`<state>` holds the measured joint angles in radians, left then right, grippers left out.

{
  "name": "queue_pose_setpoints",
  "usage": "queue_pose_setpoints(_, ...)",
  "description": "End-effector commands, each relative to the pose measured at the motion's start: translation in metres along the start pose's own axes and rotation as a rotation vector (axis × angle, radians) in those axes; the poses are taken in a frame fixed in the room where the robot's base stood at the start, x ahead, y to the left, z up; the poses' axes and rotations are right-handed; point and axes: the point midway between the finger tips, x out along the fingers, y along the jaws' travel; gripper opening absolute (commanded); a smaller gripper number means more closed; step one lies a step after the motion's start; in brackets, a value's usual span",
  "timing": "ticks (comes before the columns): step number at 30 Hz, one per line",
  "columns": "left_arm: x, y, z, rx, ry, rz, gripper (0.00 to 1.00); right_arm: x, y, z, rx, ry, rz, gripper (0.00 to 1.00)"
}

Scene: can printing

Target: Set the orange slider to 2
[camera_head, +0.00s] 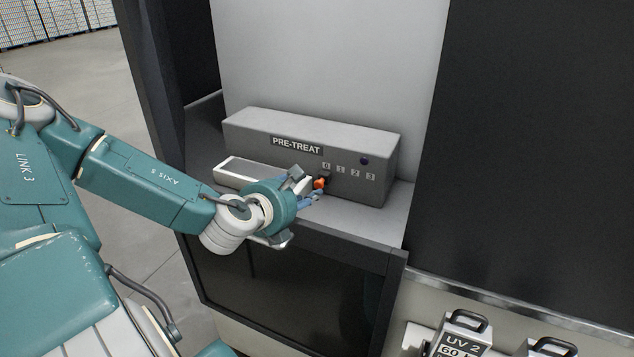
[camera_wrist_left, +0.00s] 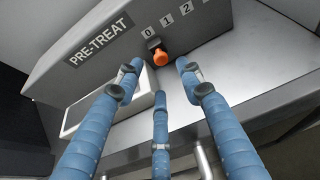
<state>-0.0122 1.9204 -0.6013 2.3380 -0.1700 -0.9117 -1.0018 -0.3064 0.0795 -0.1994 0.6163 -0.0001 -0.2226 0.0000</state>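The orange slider (camera_head: 320,183) is a small knob on the front of the grey PRE-TREAT box (camera_head: 250,128). In the left wrist view the slider (camera_wrist_left: 160,57) sits just below the label 0, at the left end of the row 0, 1, 2, 3. My left gripper (camera_head: 308,188) is at the box front, by the slider. In the left wrist view its blue fingers (camera_wrist_left: 158,85) are spread around the slider with gaps between, not visibly closed on it. The slot along which the slider runs is mostly hidden. My right gripper is not in view.
A white-rimmed tray (camera_head: 240,172) is at the box's lower left, beside my left gripper. The box stands on a grey shelf (camera_head: 385,225) with a dark panel below. UV 2 canisters (camera_head: 462,335) stand at the bottom right. The shelf right of the slider is clear.

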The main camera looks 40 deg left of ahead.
Motion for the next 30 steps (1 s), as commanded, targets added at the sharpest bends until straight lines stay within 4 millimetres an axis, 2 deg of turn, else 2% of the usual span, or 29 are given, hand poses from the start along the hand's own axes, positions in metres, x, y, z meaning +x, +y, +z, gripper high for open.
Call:
queue_pose_setpoints(3,0.023,0.000,-0.001,-0.006,0.003,0.000,0.38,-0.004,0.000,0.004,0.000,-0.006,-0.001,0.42)
queue_pose_setpoints(9,0.053,0.000,-0.002,-0.009,0.002,0.001,0.38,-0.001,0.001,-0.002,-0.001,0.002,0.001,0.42)
queue_pose_setpoints(12,0.063,0.001,-0.006,0.002,0.003,0.001,0.38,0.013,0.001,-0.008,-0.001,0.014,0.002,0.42)
queue_pose_setpoints(19,0.075,0.000,-0.004,0.002,0.002,0.000,0.38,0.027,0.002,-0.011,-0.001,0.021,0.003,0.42)
queue_pose_setpoints(30,0.079,0.000,0.000,0.001,0.001,-0.001,0.38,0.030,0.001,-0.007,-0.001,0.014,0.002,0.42)
